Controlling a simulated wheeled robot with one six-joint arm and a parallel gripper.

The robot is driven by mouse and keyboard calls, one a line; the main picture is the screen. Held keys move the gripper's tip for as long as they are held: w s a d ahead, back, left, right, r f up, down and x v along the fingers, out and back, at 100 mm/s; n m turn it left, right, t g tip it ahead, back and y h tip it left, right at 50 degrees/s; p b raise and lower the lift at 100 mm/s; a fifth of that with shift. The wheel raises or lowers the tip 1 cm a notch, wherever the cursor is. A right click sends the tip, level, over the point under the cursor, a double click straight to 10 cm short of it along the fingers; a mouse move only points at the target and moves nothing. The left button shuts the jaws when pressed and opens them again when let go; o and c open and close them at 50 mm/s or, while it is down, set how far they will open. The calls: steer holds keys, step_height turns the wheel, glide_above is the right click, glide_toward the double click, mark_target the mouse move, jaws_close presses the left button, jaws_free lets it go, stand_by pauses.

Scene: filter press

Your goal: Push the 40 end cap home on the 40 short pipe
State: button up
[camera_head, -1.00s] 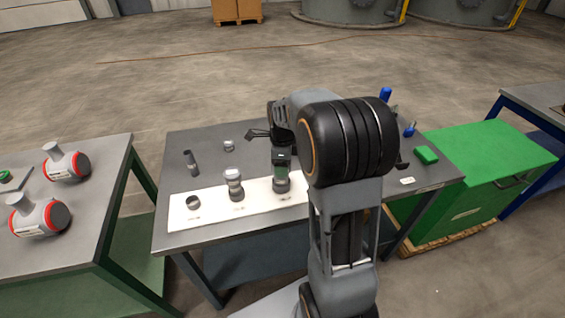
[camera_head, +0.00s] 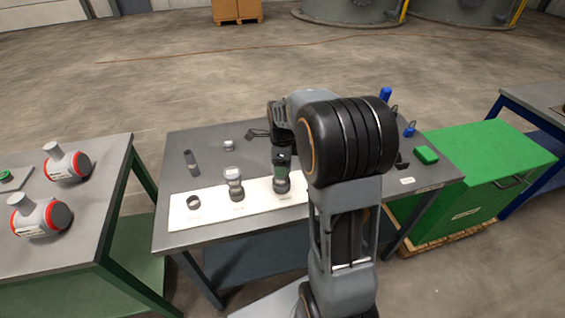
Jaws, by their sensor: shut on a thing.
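My gripper (camera_head: 281,160) points down over the right end of the white strip (camera_head: 212,213) on the grey table. It is shut on a small part, seemingly the 40 end cap, which its jaws mostly hide. Directly below stands a short dark grey pipe piece (camera_head: 282,184), seemingly the 40 short pipe, upright on the strip. The gripper and the pipe's top appear to meet. I cannot tell whether the cap is fully seated. The labels on the strip are too small to read.
Behind lie a grey tube (camera_head: 191,162) and a small fitting (camera_head: 229,145). A green block (camera_head: 426,155) and blue-handled items are at the right. My arm hides the table's middle right.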

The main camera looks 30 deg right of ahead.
steer(key=shift+f+b, duration=0.45)
steer(key=shift+f, duration=0.15)
steer(key=o, duration=0.7)
steer(key=shift+r+p, duration=4.4)
steer(key=shift+r, duration=1.15)
